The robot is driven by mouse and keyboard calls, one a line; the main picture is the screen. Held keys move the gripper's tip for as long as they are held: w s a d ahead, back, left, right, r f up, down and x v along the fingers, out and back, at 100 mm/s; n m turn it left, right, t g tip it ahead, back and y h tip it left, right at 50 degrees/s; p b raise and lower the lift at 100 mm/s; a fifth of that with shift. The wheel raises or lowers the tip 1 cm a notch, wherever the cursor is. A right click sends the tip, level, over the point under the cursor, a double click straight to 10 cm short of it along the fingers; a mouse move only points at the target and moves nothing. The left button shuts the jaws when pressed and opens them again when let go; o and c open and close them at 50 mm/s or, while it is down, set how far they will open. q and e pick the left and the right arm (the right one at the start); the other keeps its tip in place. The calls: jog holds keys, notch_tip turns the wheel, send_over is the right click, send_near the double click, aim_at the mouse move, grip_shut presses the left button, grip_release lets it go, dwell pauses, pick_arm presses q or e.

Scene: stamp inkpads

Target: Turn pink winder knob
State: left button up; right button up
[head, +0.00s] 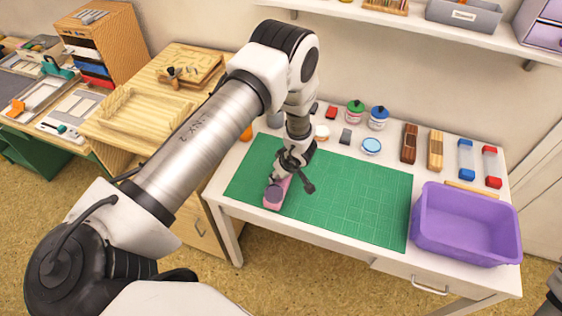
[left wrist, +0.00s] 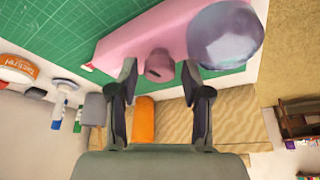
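The pink winder (head: 277,194) lies on the left part of the green cutting mat (head: 350,200), partly hidden by my left gripper in the head view. In the left wrist view the pink body (left wrist: 140,35) carries a round grey-purple part (left wrist: 225,36) at its right end. Its small pink knob (left wrist: 159,66) sticks out of the side facing the gripper. My left gripper (left wrist: 158,74) is open, with one fingertip on each side of the knob. Gaps show between the fingers and the knob.
A purple bin (head: 465,225) stands on the table's right side. Jars, including a green-lidded one (head: 355,112), blocks and a blue-lidded tin (head: 371,146) line the back. An orange item (left wrist: 144,120) shows below the knob in the left wrist view. The mat's middle is clear.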

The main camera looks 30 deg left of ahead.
pick_arm(q)
jog(key=v, duration=1.1)
jog(key=shift+r, duration=0.45)
jog(key=shift+d, duration=0.15)
